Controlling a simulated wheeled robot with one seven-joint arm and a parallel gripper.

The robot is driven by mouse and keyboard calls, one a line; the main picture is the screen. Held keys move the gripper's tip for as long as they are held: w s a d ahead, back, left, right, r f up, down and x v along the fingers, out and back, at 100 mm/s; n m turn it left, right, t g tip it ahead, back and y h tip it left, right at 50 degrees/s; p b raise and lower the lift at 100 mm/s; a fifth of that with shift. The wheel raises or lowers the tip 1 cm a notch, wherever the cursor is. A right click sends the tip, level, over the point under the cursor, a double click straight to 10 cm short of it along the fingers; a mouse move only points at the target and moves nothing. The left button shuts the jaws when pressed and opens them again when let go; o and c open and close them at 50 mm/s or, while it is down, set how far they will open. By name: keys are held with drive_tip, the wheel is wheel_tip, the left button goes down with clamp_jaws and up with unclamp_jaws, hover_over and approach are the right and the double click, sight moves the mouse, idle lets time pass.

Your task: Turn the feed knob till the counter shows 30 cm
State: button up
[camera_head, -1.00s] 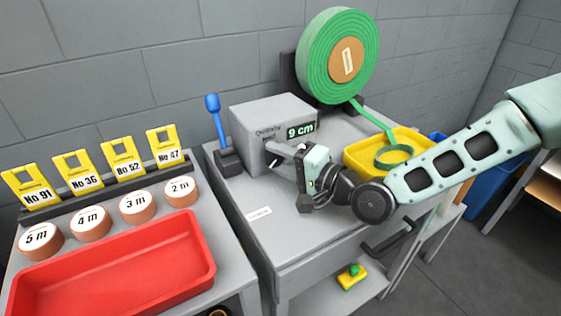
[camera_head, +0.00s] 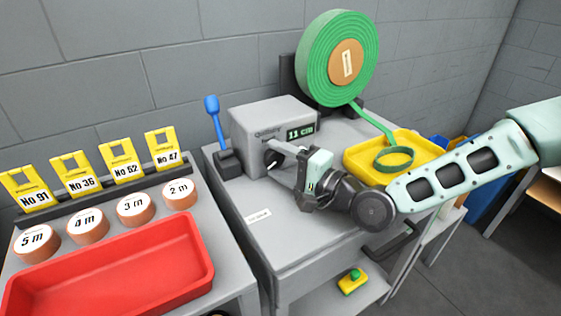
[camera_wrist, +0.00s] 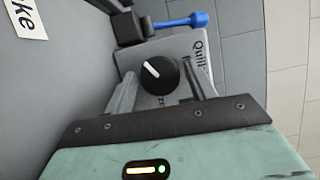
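The feed knob (camera_wrist: 160,75) is round and black with a white pointer line. It sits on the front of a grey feeder box (camera_head: 247,135) and shows in the head view (camera_head: 272,158) too. The green counter (camera_head: 300,133) on that box reads 11 cm. My gripper (camera_wrist: 158,68) faces the knob with a finger on either side of it. The fingers look apart from the knob, with a narrow gap on each side; contact is hard to judge. It also shows in the head view (camera_head: 277,160).
A blue lever (camera_head: 215,120) stands left of the box. A green roll (camera_head: 337,58) is behind, its strip running down to a yellow tray (camera_head: 358,160). A red tray (camera_head: 112,262), labelled discs and yellow number tags are on the left bench.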

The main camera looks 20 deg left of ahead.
drive_tip(key=shift+o, duration=0.4)
drive_tip(key=v, duration=1.7)
drive_tip(key=shift+s+d+r, duration=0.1)
drive_tip(key=shift+d, duration=0.1)
